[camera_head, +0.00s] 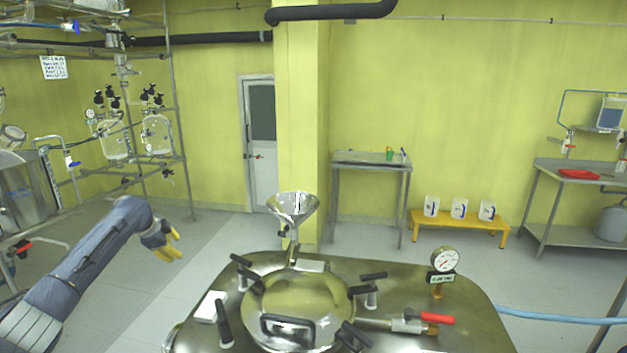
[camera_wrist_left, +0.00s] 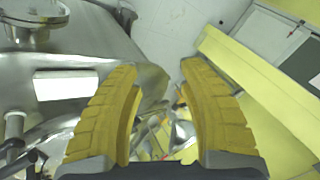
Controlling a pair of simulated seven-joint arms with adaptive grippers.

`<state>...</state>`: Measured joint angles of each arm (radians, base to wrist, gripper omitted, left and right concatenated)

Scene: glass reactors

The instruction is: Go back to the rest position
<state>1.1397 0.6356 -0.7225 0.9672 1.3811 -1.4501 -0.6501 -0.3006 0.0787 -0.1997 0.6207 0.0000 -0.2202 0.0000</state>
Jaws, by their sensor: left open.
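My left arm comes in from the left in the head view. Its gripper (camera_head: 172,250) has yellow fingers and hangs in free air left of the steel reactor lid (camera_head: 298,308). The wrist view shows the two yellow fingers (camera_wrist_left: 165,115) spread apart with nothing between them. The gripper is open and touches nothing that I can see. My right gripper is not in either view.
The steel reactor top (camera_head: 470,318) carries clamp handles, a funnel (camera_head: 292,207), a pressure gauge (camera_head: 445,259) and a red-handled valve (camera_head: 437,319). A glass reactor rack (camera_head: 180,120) stands at the left. The floor (camera_head: 215,250) between them is clear. A blue hose (camera_head: 550,318) runs at the right.

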